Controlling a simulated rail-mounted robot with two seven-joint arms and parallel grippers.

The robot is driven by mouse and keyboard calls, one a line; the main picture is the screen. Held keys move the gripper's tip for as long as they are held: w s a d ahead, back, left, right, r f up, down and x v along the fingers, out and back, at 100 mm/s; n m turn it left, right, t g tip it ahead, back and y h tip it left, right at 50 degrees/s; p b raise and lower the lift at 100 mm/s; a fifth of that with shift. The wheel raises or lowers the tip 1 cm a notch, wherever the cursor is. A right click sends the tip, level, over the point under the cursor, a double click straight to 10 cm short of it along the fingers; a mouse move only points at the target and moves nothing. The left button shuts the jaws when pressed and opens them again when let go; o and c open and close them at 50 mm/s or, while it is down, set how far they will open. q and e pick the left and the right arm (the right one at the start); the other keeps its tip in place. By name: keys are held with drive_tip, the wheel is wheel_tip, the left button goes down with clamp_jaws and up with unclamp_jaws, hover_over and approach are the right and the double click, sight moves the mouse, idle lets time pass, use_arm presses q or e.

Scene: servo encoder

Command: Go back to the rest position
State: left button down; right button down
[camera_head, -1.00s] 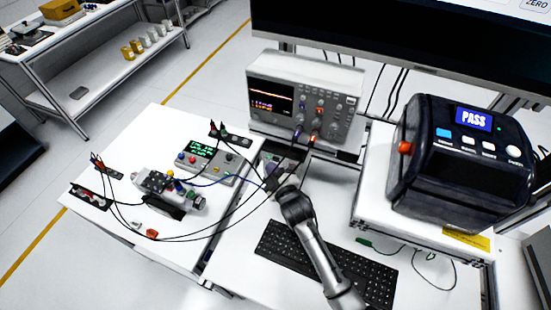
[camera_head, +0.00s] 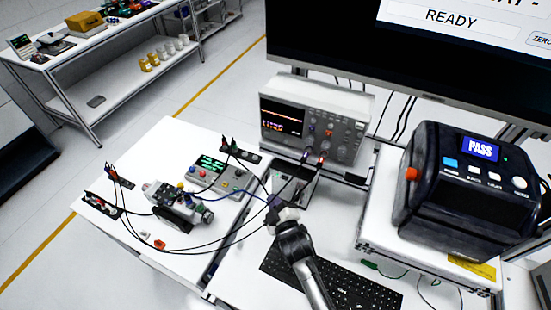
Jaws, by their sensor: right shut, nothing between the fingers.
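My right gripper (camera_head: 284,196) is over the white bench, in front of the oscilloscope and past the keyboard's far end. It is shut and empty, and its fingertips are small and dark against the cables. My right arm comes in from the bottom over the keyboard. My left gripper is not in view. The servo encoder unit (camera_head: 177,203), with a grey and black body, lies on the white table at left with cables on it. The oscilloscope (camera_head: 316,121) stands behind the gripper with a lit trace.
A black device showing PASS (camera_head: 468,190) stands on a white case at right. The keyboard (camera_head: 335,282) lies under my forearm. A bench power unit (camera_head: 220,175) and looping black cables (camera_head: 232,243) are at left. A large monitor (camera_head: 430,60) is at the back.

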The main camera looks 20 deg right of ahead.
wheel_tip(320, 180, down, 4)
drive_tip(key=s+m+g, duration=0.1)
drive_tip(key=m+g, duration=0.3)
drive_tip(key=s+d+r+m+g, duration=0.2)
drive_tip(key=s+r+g, duration=0.1)
drive_tip(key=s, duration=0.8)
drive_tip(key=s+d+r+m+g, duration=0.2)
drive_tip(key=s+r+m+g, duration=0.15)
drive_tip(key=s, duration=0.75)
drive_tip(key=s+d+f+n+g, duration=0.25)
drive_tip(key=s+f, duration=0.45)
drive_tip(key=s, duration=0.6)
wheel_tip(320, 180, up, 20)
drive_tip(key=p, duration=1.9)
drive_tip(key=shift+w+a+f+m+g+p, duration=0.2)
drive_tip(key=shift+w+a+m+g+p, duration=0.1)
drive_tip(key=shift+m+p, duration=0.1)
